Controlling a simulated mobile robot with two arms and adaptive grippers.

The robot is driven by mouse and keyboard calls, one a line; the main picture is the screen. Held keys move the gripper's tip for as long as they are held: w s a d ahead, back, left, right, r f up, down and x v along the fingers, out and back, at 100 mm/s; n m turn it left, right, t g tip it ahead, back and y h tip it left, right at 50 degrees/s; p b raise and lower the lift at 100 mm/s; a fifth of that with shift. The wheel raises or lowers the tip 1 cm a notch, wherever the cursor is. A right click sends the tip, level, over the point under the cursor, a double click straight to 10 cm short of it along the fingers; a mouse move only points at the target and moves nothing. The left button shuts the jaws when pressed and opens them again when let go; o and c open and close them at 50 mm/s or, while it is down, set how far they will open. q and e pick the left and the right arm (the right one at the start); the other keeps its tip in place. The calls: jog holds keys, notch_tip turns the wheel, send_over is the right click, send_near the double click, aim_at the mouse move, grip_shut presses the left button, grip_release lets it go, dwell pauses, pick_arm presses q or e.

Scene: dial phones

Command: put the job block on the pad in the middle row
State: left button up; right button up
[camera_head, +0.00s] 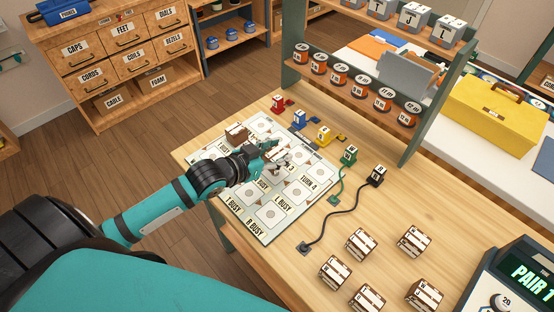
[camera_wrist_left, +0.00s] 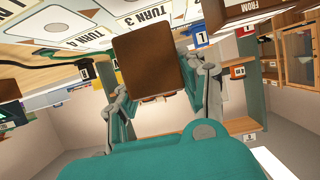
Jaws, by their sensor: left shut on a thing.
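My left gripper (camera_head: 272,153) is over the pale board (camera_head: 309,226) with its labelled pads. It is shut on a brown job block (camera_wrist_left: 147,62), which fills the space between the fingers in the left wrist view. The fingers and hand mostly hide this block in the head view. The board's "TURN 3" and "TURN 4" labels show beside it. I cannot tell whether the block touches a pad. Another brown block (camera_head: 236,133) stands on the far-left part of the board; a brown block (camera_wrist_left: 243,9) also shows at the top right of the wrist view.
Several brown-and-white blocks (camera_head: 361,244) stand on the wooden table (camera_head: 290,280) at the right. Red, blue, yellow, green and black (camera_head: 376,176) corded pieces line the board's far and right sides. A shelf of orange cans (camera_head: 358,86) rises behind. A display box (camera_head: 522,275) stands at lower right.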

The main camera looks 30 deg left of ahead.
pick_arm(q)
jog(key=shift+f, duration=1.8)
jog(key=shift+f, duration=0.1)
jog(key=o, duration=1.2)
jog(key=v, duration=1.2)
